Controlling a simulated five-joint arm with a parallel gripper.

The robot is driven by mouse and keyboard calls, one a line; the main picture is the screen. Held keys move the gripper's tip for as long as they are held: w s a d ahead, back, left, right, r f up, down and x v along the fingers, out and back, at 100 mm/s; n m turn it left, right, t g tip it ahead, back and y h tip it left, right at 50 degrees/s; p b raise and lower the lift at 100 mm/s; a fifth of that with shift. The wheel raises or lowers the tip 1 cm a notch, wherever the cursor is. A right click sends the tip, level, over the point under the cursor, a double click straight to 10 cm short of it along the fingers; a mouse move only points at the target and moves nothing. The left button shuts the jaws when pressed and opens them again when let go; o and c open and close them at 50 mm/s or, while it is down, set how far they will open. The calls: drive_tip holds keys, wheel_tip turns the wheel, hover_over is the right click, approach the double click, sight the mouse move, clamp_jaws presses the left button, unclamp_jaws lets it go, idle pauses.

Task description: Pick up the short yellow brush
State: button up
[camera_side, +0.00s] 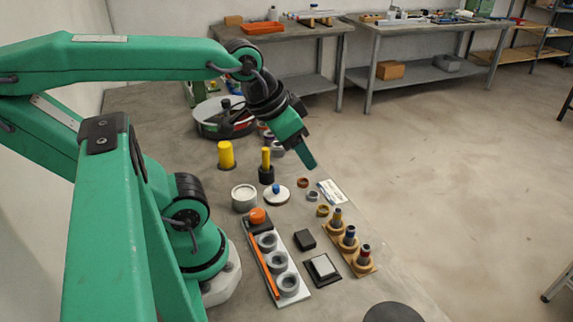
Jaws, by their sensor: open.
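Two yellow upright things stand on the grey bench (330,261): a thick yellow cylinder (226,153) with a dark foot, and a slimmer yellow handle (266,157) rising from a black base (266,175). I cannot tell for sure which one is the short yellow brush; no bristles show clearly. My gripper (309,164) is open and empty, to the right of both and above the bench, with its green jaw pointing down and right. It touches neither. The view is too side-on to show the gap between the jaws clearly.
A round dark-rimmed pan (208,128) stands behind the yellow things. In front are a white ring (244,197), a white lid with a blue knob (277,197), a tray of grey rings (297,297) and a wooden rack (366,270). Small rings lie below my gripper.

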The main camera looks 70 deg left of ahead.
drive_tip(key=shift+c, duration=0.6)
drive_tip(key=g, duration=0.5)
hover_over(266, 149)
drive_tip(key=f, duration=1.1)
drive_tip(key=shift+w+d+f, duration=0.2)
drive_tip(key=shift+w+d, duration=0.05)
drive_tip(key=shift+s+a+f+g, duration=0.15)
drive_tip(key=shift+a+f+g, duration=0.1)
drive_tip(key=shift+a+g, duration=0.1)
drive_tip(key=shift+f, duration=1.3)
drive_tip(key=shift+f, duration=0.1)
